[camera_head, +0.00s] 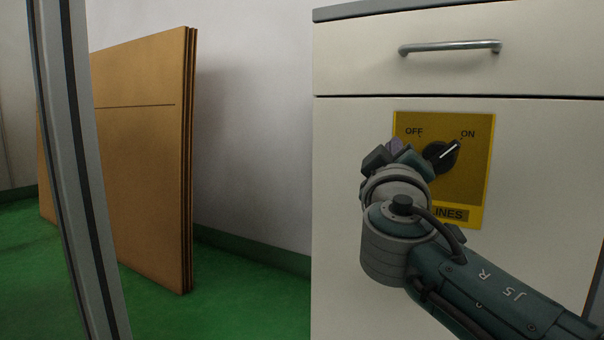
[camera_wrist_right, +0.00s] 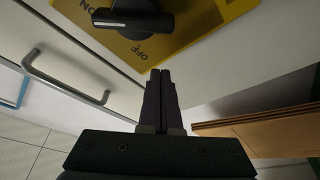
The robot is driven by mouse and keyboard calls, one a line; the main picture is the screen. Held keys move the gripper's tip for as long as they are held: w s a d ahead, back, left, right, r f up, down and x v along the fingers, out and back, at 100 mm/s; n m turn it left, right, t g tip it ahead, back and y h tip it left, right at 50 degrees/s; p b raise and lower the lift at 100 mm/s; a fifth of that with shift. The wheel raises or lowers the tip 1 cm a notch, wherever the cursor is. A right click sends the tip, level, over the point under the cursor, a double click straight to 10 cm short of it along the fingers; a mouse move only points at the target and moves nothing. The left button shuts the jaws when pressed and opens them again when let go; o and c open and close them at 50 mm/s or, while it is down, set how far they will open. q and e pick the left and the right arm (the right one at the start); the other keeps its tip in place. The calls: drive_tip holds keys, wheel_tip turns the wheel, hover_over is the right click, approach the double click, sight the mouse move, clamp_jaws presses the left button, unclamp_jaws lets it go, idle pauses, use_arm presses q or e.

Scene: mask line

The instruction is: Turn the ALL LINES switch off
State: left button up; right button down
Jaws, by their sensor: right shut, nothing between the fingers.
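The ALL LINES switch (camera_head: 440,156) is a black rotary knob on a yellow plate (camera_head: 477,190) on the cabinet front. Its white pointer line is aimed up and right at the ON label. OFF is printed at the plate's upper left. The label below is partly hidden by my arm, with only "INES" readable. My right gripper (camera_head: 394,148) is in front of the plate's left part, just left of the knob. In the right wrist view, my right gripper (camera_wrist_right: 160,78) is shut and empty, and the knob (camera_wrist_right: 134,18) lies beyond its fingertips, apart from them. My left gripper is not in view.
The pale cabinet (camera_head: 345,190) has a drawer with a metal handle (camera_head: 450,47) above the plate. Brown panels (camera_head: 150,170) lean against the wall at left, behind a grey metal post (camera_head: 75,170). Green floor (camera_head: 240,290) lies open between panels and cabinet.

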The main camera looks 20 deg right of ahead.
sight(437, 159)
drive_tip(key=d+f, duration=0.1)
drive_tip(key=s+d+f+b, duration=0.1)
drive_tip(key=shift+s+d+f, duration=0.2)
drive_tip(key=shift+f, duration=0.1)
drive_tip(key=shift+d, duration=0.1)
idle(0.3)
